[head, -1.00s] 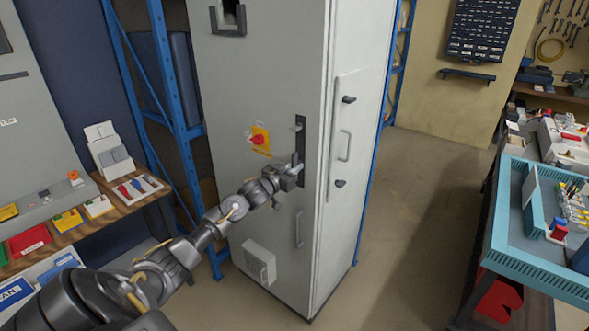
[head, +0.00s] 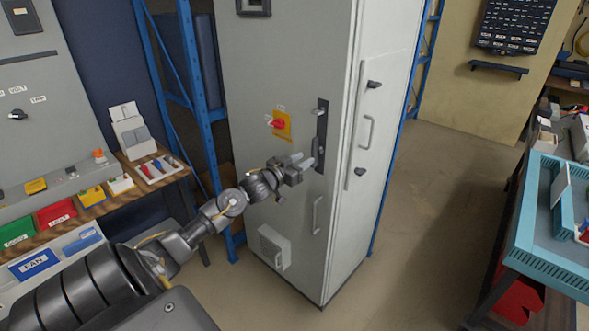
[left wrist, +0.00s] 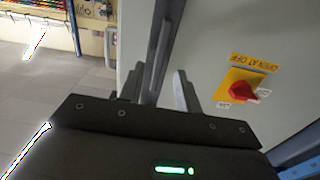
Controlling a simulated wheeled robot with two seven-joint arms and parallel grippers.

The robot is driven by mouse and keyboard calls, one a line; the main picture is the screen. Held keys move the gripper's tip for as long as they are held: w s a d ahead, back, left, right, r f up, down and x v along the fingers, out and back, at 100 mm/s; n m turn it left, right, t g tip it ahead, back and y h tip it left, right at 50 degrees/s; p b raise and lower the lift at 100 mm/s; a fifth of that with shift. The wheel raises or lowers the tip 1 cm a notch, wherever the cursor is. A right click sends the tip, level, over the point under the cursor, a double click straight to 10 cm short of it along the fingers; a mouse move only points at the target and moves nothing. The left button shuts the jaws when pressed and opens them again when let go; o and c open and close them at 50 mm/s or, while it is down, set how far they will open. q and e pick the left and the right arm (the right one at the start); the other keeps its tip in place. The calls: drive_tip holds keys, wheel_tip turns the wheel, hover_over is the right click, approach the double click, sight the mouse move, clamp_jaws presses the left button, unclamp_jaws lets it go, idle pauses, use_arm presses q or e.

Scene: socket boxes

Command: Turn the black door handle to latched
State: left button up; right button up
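The black door handle (head: 321,128) is on a long dark upright plate at the right edge of the grey cabinet's front door. In the left wrist view a dark bar of it (left wrist: 160,50) runs upright between my finger tips. My left gripper (head: 306,162) is at the lower part of the handle, its pale fingers pointing at the door. In the left wrist view the fingers (left wrist: 157,92) stand apart on either side of the bar; firm contact is not clear. The lower end of the handle is partly hidden by the gripper. My right gripper is not in view.
A red rotary switch on a yellow plate (head: 281,124) is left of the handle. A pull bar (head: 317,215) and vent box (head: 274,248) are lower on the door. A blue rack post (head: 205,120) stands left. The floor right of the cabinet (head: 440,200) is clear.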

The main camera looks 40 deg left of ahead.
use_arm(q)
drive_tip(key=shift+s+d+b, duration=0.1)
drive_tip(key=shift+s+b, duration=0.25)
drive_tip(key=shift+s, duration=1.85)
